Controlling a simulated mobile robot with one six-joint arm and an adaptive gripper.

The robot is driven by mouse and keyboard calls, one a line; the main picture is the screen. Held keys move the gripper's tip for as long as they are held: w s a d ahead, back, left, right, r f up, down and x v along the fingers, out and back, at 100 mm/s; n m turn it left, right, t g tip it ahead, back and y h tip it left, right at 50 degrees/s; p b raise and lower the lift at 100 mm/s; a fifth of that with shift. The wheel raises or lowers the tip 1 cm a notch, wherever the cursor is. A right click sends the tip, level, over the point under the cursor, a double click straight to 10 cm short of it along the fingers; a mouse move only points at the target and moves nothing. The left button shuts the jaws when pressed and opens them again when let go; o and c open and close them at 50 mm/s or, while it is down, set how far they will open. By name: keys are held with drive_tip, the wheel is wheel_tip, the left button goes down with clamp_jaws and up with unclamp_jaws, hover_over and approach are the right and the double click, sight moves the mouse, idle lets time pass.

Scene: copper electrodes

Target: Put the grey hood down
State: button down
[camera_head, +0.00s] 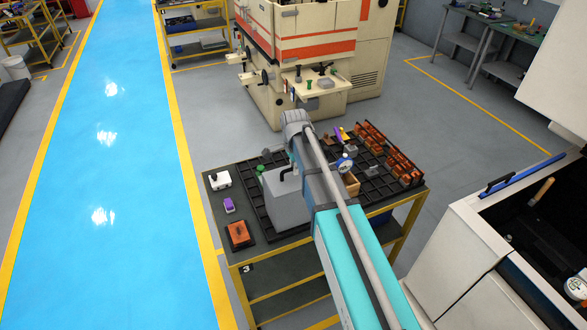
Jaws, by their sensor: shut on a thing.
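The grey hood (284,207) is a plain box with a black handle on top. It is upright over the left part of the black gridded tray (272,236) on the table. I cannot tell whether its bottom edge touches the tray. My arm crosses in front and covers the hood's right side. My gripper (291,168) is at the handle on top of the hood, mostly hidden by my arm, and shut on it. Whatever is under the hood is hidden.
Copper electrodes on orange-brown blocks (403,167) stand at the tray's right. A dial gauge (344,163) and wooden box (351,184) are right of my arm. A white device (220,180), purple item (229,205) and orange-brown block (239,234) lie left on the dark tabletop (217,216).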

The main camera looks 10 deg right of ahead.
drive_tip(key=shift+f, duration=0.2)
drive_tip(key=c, duration=0.7)
unclamp_jaws()
drive_tip(key=shift+r, duration=0.1)
drive_tip(key=shift+r, duration=0.2)
wheel_tip(320, 180, up, 12)
drive_tip(key=p, duration=1.2)
drive_tip(key=shift+f, duration=0.1)
drive_tip(key=s+d+n, duration=0.3)
drive_tip(key=s+n, duration=0.1)
drive_tip(key=s, duration=0.2)
drive_tip(key=s+d+n, duration=0.3)
drive_tip(key=s+n, duration=0.2)
drive_tip(key=s, duration=0.1)
drive_tip(key=s+d+n, duration=0.3)
drive_tip(key=s+n, duration=0.2)
drive_tip(key=s, duration=0.2)
drive_tip(key=shift+d, duration=0.2)
